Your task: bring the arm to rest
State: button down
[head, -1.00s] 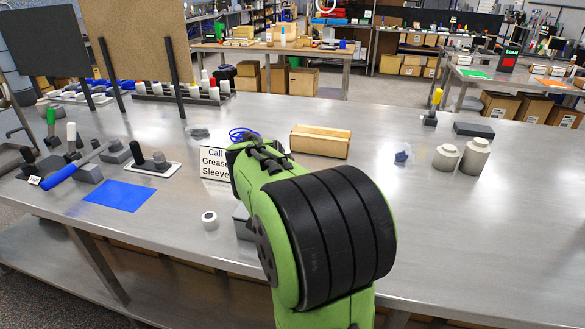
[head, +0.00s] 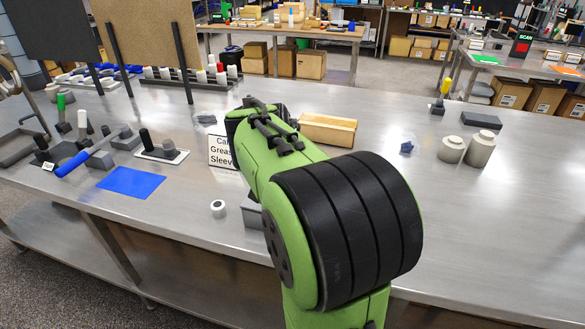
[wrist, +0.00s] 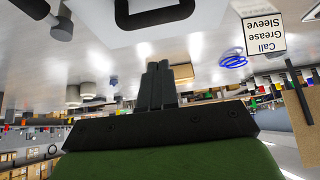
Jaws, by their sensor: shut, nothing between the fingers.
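My green and black arm rises in front of the steel bench (head: 380,125) in the head view. It hides my gripper there. In the wrist view my gripper (wrist: 157,68) shows as dark fingers pressed together, shut and empty, held above the bench. The wrist picture is upside down. A dark handle-like loop on a pale surface (wrist: 150,38) shows close beyond the fingertips; I cannot tell what it belongs to.
A sign reading "Call Grease Sleeve" (head: 221,153), a wooden box (head: 328,129), grey cylinders (head: 481,149), a blue mat (head: 131,182) and a white ring (head: 218,208) are on the bench. Two boards on posts (head: 155,35) stand at the back left. The right front is clear.

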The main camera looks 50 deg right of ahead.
jog(key=p+v, duration=0.1)
jog(key=v, duration=0.5)
jog(key=shift+r, duration=0.1)
